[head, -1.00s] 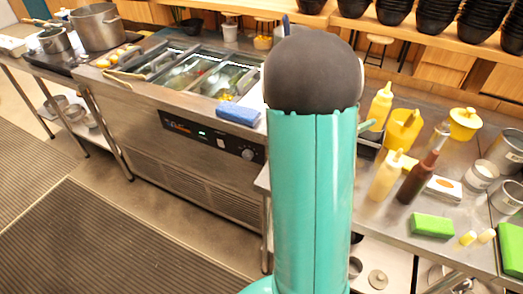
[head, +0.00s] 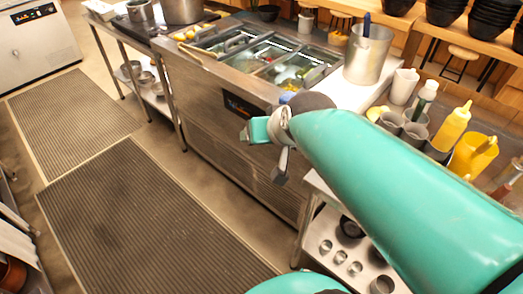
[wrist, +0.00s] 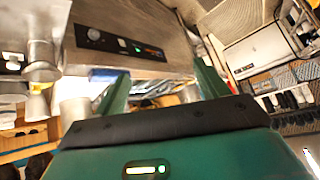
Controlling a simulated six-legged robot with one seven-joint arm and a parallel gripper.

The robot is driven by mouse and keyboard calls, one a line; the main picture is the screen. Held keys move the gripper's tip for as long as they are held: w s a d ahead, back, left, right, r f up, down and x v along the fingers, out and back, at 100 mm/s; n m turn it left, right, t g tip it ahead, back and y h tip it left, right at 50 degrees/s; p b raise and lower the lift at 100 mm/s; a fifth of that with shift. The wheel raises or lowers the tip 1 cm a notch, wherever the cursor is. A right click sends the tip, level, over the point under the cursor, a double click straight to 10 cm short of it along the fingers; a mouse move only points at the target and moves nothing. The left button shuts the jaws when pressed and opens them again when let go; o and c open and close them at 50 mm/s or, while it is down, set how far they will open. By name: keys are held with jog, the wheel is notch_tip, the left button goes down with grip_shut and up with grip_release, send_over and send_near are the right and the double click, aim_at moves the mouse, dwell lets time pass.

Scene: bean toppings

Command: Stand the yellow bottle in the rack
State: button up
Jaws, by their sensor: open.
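A yellow squeeze bottle (head: 452,128) stands upright at the right of the head view, in or just behind the dark rack (head: 437,153); I cannot tell which. A yellow tub (head: 470,158) with a yellow nozzle showing stands to its right. The pale yellow bottle seen earlier on the counter is out of sight, probably behind my arm. My gripper (wrist: 163,82) is open in the wrist view, with its teal fingers apart and nothing between them. It faces the steel counter front, away from the bottles. My arm hides much of the right counter.
A brown-red bottle (head: 508,182) is at the right edge. A steel pot (head: 368,55) stands behind. The topping counter (head: 225,110) is ahead; floor mats (head: 150,220) lie at left.

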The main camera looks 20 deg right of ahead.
jog(key=s+a+n+g, duration=0.2)
jog(key=s, duration=0.7)
jog(key=shift+a+f+g, duration=0.25)
jog(key=shift+f+g, duration=0.15)
jog(key=c, duration=0.8)
jog(key=shift+s+d, duration=0.1)
jog(key=shift+d, duration=0.05)
